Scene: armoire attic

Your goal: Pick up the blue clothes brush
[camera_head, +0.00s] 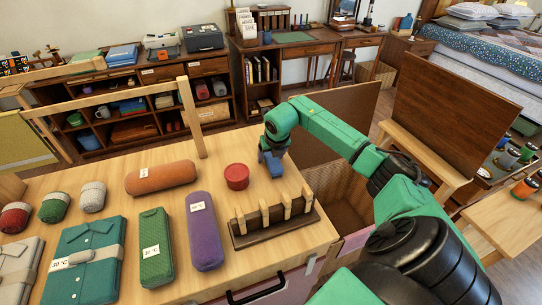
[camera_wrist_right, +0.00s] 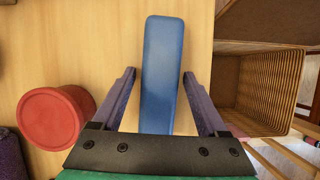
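The blue clothes brush (camera_wrist_right: 163,65) lies lengthwise in the right wrist view, a long rounded bar over the light wood tabletop (camera_head: 110,175). My right gripper (camera_wrist_right: 158,73) is open, with one dark purple finger on each side of the brush and a narrow gap at each side. The near end of the brush lies between the fingers, close to the palm. In the head view my right gripper (camera_head: 271,160) points down at the table's back right, and it largely hides the brush there. My left gripper is not in view.
A red round tin (camera_head: 236,176) stands just left of my right gripper. A wooden slotted rack (camera_head: 272,222) is nearer the front. Purple (camera_head: 204,232), green (camera_head: 155,247) and orange (camera_head: 160,177) cushion-like items lie left. An open wooden box (camera_head: 345,200) adjoins the table's right edge.

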